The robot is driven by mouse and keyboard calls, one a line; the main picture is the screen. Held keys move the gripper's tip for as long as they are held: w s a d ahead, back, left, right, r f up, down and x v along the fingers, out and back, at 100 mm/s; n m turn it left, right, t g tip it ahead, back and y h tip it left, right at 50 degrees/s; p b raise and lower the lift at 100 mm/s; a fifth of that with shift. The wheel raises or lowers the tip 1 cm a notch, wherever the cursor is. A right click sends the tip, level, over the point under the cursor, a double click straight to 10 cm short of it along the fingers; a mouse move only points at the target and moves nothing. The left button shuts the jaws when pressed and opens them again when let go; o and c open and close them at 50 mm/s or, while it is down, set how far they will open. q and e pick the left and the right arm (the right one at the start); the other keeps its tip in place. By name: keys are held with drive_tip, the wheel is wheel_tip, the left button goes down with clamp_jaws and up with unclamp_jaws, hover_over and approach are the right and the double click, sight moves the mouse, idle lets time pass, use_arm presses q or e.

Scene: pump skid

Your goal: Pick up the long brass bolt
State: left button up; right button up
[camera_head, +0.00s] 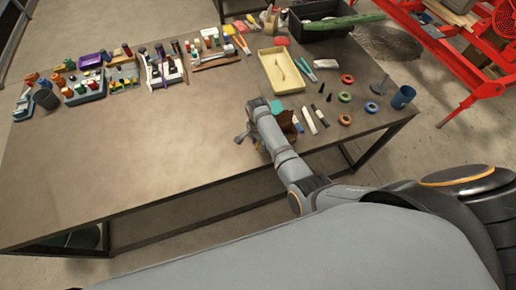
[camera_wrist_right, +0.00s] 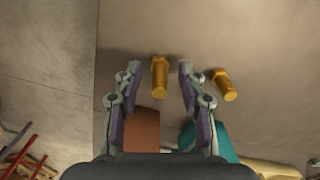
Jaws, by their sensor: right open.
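Two brass bolts show in the right wrist view. One bolt (camera_wrist_right: 159,77) lies between the fingertips of my right gripper (camera_wrist_right: 159,68), and looks slightly the longer. The other bolt (camera_wrist_right: 223,85) lies tilted just outside the right-hand finger. The fingers are spread apart, with a visible gap on both sides of the first bolt, so the gripper is open and empty. In the head view my right gripper (camera_head: 244,134) is low over the front part of the table (camera_head: 150,185), and my arm and gripper largely hide the bolts. My left gripper is not in view.
A brown block (camera_wrist_right: 141,130) and a teal piece (camera_wrist_right: 216,142) lie close under the gripper. Markers (camera_head: 309,120), tape rings (camera_head: 345,97) and a yellow tray (camera_head: 281,72) stand to the right and behind. The table's left front is clear.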

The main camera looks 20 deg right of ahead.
drive_tip(key=shift+r, duration=0.15)
clamp_jaws()
drive_tip(key=shift+r, duration=0.3)
wheel_tip(320, 180, up, 3)
drive_tip(key=shift+f, duration=0.1)
drive_tip(key=s+d+r+b, duration=0.1)
drive_tip(key=s+d+r, duration=0.8)
drive_tip(key=s, duration=0.2)
drive_tip(key=shift+r, duration=0.3)
